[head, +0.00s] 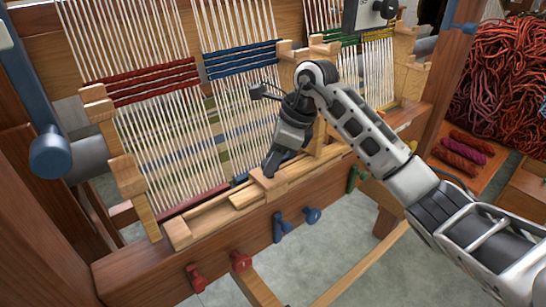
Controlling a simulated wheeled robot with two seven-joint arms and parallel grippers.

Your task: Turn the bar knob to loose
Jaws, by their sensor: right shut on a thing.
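My right gripper (271,166) reaches in from the right and points down at the loom's front wooden rail (335,174). It is shut on a small pale wooden block (268,180) on the rail; the fingers hide part of the block. I cannot tell for sure whether this block is the bar knob. A dark knob (388,8) on a grey box shows at the top right, partly cut off by the frame. No loose or tight marking is readable. My left gripper is not in view.
Red weaving (150,82) and blue weaving (240,60) hang on white warp threads. Red pegs (241,262) and blue pegs (312,215) stick out below the rail. A blue roller end (50,154) is at left. Wool skeins (465,150) lie at right.

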